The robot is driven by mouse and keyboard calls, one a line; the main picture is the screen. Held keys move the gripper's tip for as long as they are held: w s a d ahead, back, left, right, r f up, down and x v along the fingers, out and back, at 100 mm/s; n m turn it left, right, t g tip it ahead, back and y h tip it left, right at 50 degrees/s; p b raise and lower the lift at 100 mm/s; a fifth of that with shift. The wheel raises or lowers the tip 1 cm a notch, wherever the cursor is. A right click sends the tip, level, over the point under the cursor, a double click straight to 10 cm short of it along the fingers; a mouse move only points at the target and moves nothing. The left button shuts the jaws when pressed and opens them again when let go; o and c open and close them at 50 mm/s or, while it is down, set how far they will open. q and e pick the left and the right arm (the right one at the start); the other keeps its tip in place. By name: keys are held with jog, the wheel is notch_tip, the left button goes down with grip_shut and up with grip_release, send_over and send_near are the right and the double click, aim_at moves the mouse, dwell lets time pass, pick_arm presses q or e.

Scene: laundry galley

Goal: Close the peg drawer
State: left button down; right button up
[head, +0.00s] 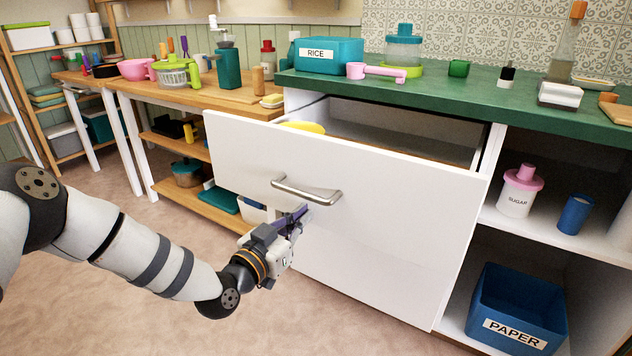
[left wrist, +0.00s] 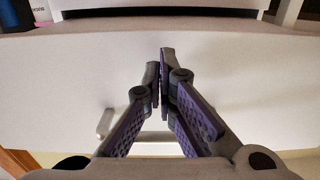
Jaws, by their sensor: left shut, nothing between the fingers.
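The peg drawer (head: 390,205) stands pulled out of the white cabinet under the green counter, with a gap showing behind its white front. A yellow item (head: 303,127) shows inside it, mostly hidden by the front. A grey bar handle (head: 306,190) sits on the front. My left gripper (head: 300,212) is shut and empty, just below the handle and close to the front. In the left wrist view its fingertips (left wrist: 161,62) point at the white drawer front (left wrist: 230,75), and part of the handle (left wrist: 105,122) shows behind the fingers. Contact cannot be told. My right gripper is out of view.
Right of the drawer, open shelves hold a sugar jar (head: 520,191), a blue cup (head: 575,214) and a blue paper bin (head: 517,305). A wooden bench (head: 200,95) with kitchenware stands to the left. The floor (head: 120,290) before the drawer is clear.

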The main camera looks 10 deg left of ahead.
pick_arm(q)
jog(key=shift+w+d, duration=0.1)
jog(key=shift+w, duration=0.15)
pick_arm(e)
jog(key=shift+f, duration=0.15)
pick_arm(q)
jog(key=shift+w+d+b, duration=0.25)
jog(key=shift+w+b, duration=0.25)
jog(key=shift+w, duration=0.15)
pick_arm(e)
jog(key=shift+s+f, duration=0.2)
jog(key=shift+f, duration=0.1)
